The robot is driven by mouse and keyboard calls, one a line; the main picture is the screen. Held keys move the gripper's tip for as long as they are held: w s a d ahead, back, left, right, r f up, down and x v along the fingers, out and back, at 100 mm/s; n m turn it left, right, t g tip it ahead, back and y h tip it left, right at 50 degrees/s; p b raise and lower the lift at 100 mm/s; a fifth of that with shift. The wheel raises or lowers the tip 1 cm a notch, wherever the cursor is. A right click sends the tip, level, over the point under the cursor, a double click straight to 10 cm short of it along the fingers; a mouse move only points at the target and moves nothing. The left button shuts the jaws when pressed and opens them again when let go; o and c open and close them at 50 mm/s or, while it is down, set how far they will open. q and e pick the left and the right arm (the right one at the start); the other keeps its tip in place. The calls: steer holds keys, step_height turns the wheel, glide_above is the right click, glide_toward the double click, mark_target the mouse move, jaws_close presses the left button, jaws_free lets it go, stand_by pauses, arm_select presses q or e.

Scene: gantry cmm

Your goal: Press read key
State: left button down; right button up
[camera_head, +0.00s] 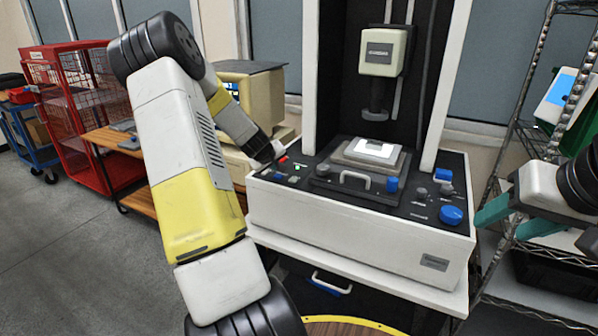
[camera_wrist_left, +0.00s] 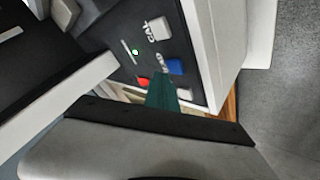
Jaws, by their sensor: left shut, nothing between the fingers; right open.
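The measuring machine's console (camera_head: 350,215) has small keys at its left end. In the left wrist view a blue key (camera_wrist_left: 175,66) has a partly hidden label beside it, too small to read surely. A pale key marked CAL (camera_wrist_left: 159,29) is above it, a red key (camera_wrist_left: 143,83) is to its left, and a pale key (camera_wrist_left: 184,94) is below. My left gripper (camera_wrist_left: 160,80) is shut and empty, its teal tips over the panel between the red and blue keys. I cannot tell whether they touch. My right gripper (camera_head: 514,218) is open and empty, right of the console.
A small green light (camera_wrist_left: 135,52) shows on the panel. The machine's head (camera_head: 382,52) hangs over a stage with a pale block (camera_head: 375,149). A large blue knob (camera_head: 451,215) is at the console's right. A wire rack (camera_head: 525,110) stands close by my right gripper.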

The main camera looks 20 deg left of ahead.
mark_target(277, 177)
stand_by(0.8)
arm_select(q)
steer(key=shift+f, duration=0.4)
steer(key=shift+f, duration=0.4)
stand_by(0.5)
steer(key=shift+r, duration=0.85)
steer(key=shift+r, duration=0.1)
steer(key=shift+r, duration=2.4)
